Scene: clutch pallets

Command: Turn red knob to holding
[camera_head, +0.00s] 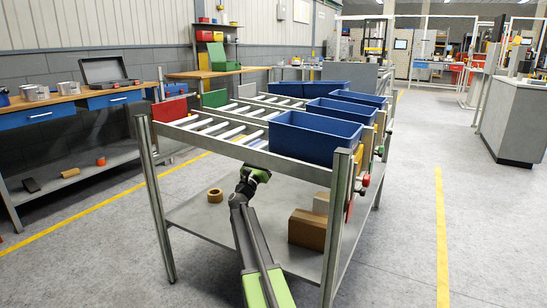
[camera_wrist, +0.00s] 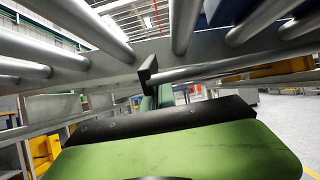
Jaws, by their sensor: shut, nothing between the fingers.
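Small red knobs (camera_head: 366,179) stick out from the right side of the roller rack (camera_head: 322,178), below the blue bins. A dark knob (camera_head: 361,191) sits just below the nearest red one. Their markings are too small to read. My gripper (camera_head: 257,174) is at the rack's near edge, to the left of the knobs and well apart from them. In the wrist view my gripper (camera_wrist: 149,72) shows dark fingers close together, shut and empty, close to the rack's metal rails and rollers. No red knob can be made out clearly in the wrist view.
Blue bins (camera_head: 315,139) stand on the rack. A tape roll (camera_head: 215,195) and cardboard boxes (camera_head: 308,229) are on its lower shelf. A workbench (camera_head: 75,97) stands at left, a grey counter (camera_head: 517,120) at right. The floor right of the rack is clear.

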